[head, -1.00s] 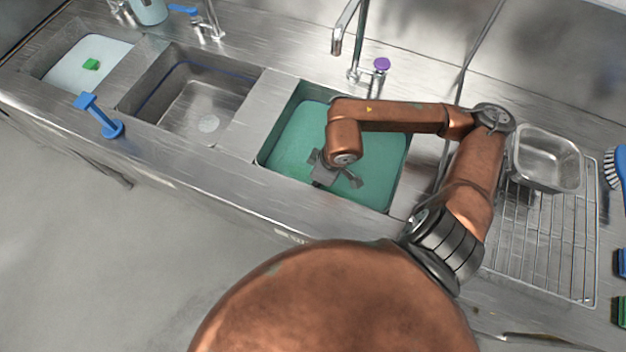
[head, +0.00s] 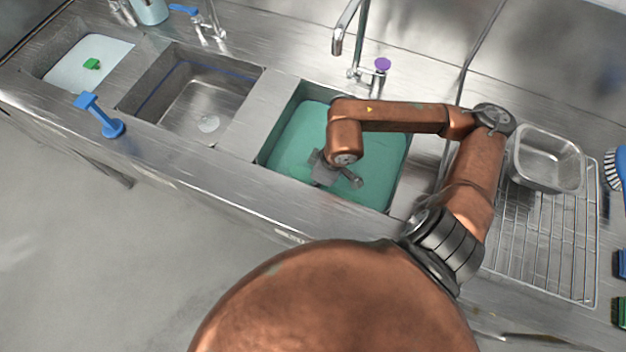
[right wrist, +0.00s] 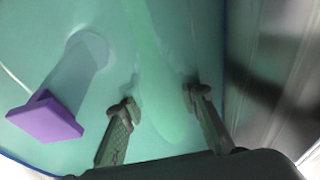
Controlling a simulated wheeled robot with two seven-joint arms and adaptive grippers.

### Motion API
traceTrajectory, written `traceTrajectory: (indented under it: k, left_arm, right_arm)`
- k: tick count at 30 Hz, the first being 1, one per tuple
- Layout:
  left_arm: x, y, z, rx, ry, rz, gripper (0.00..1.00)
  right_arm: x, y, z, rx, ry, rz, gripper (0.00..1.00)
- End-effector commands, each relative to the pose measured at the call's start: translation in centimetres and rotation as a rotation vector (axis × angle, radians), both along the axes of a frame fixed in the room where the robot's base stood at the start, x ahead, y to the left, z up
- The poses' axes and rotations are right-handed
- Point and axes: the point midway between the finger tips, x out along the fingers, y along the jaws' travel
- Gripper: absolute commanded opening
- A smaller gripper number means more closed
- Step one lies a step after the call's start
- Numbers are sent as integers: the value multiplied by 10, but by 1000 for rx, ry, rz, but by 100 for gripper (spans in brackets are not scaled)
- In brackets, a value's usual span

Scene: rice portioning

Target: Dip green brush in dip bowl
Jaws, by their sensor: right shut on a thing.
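My right gripper (head: 338,172) is inside the right-hand sink (head: 290,140), which holds teal liquid. A green-edged item (head: 621,312) lies at the far right edge, cut off by the picture. No dip bowl is clearly recognisable. My left gripper is not in view.
A purple square-topped plug (right wrist: 45,119) stands left of the fingers. A metal pan (head: 545,160) sits on the wire rack (head: 540,240). The middle sink (head: 190,100) looks empty. A blue brush (head: 619,165) is at right.

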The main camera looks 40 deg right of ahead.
Motion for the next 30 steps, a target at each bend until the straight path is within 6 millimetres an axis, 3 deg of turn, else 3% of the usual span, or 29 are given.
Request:
traceTrajectory:
  k: [14, 30]
  left_arm:
    - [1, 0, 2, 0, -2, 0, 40]
    - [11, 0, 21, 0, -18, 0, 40]
  right_arm:
    - [0, 0, 4, 0, -1, 0, 0]
    - [1, 0, 56, -1, -4, 0, 0]
